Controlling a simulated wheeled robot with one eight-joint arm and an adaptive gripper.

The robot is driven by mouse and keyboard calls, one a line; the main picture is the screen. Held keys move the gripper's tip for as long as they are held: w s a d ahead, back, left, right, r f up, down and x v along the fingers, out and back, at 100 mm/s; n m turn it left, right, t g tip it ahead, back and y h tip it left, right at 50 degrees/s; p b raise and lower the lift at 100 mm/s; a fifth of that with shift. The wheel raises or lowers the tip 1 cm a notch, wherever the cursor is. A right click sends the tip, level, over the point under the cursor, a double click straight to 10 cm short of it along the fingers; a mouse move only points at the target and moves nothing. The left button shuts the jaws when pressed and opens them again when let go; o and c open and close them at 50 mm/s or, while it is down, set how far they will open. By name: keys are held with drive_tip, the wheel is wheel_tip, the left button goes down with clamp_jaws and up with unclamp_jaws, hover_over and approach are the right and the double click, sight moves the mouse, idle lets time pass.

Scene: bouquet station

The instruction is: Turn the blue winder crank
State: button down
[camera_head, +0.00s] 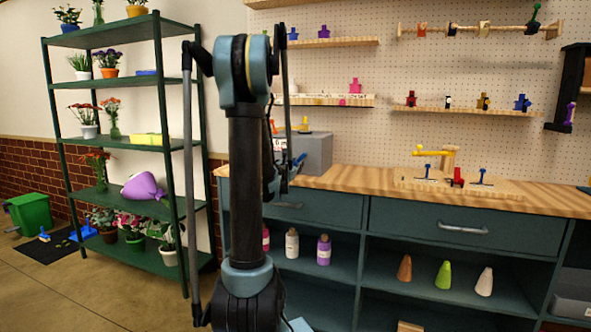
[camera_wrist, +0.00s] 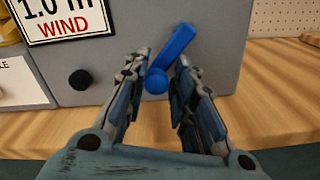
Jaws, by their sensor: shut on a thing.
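The blue winder crank (camera_wrist: 178,43) is on the front of a grey box in the wrist view. Its arm slants up to the right from a round blue knob (camera_wrist: 156,82). My gripper (camera_wrist: 160,70) has one finger on each side of the knob and is shut on it. In the head view the grey winder box (camera_head: 314,152) stands on the left part of the wooden counter.
A sign reading WIND (camera_wrist: 66,18) and a black knob (camera_wrist: 79,79) are on the box, left of the crank. The wooden counter (camera_head: 365,178) is clear just right of the box. A yellow-armed fixture (camera_head: 435,153) stands farther right. A green plant shelf (camera_head: 125,140) is at left.

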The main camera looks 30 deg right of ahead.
drive_tip(key=m, duration=0.1)
drive_tip(key=w+a+r+m, duration=0.1)
drive_tip(key=m, duration=0.1)
drive_tip(key=shift+r+m, duration=0.1)
drive_tip(key=shift+m, duration=0.2)
drive_tip(key=m, duration=0.1)
drive_tip(key=r+m, duration=0.1)
drive_tip(key=m, duration=0.2)
drive_tip(key=shift+w+a+r+m, duration=0.1)
drive_tip(key=shift+w+r+m, duration=0.2)
drive_tip(key=r+m, duration=0.1)
drive_tip(key=m, duration=0.2)
drive_tip(key=shift+r+m, duration=0.2)
drive_tip(key=shift+m, duration=0.1)
drive_tip(key=shift+s+r+m, duration=0.1)
drive_tip(key=shift+r+m, duration=0.25)
drive_tip(key=shift+m, duration=0.5)
drive_tip(key=shift+s+r+m, duration=0.1)
drive_tip(key=shift+r+m, duration=0.2)
drive_tip(key=shift+m, duration=0.55)
drive_tip(key=shift+d, duration=0.2)
drive_tip(key=shift+s, duration=0.1)
drive_tip(key=c, duration=1.5)
unclamp_jaws()
drive_tip(key=shift+o, duration=0.2)
drive_tip(key=shift+a, duration=0.15)
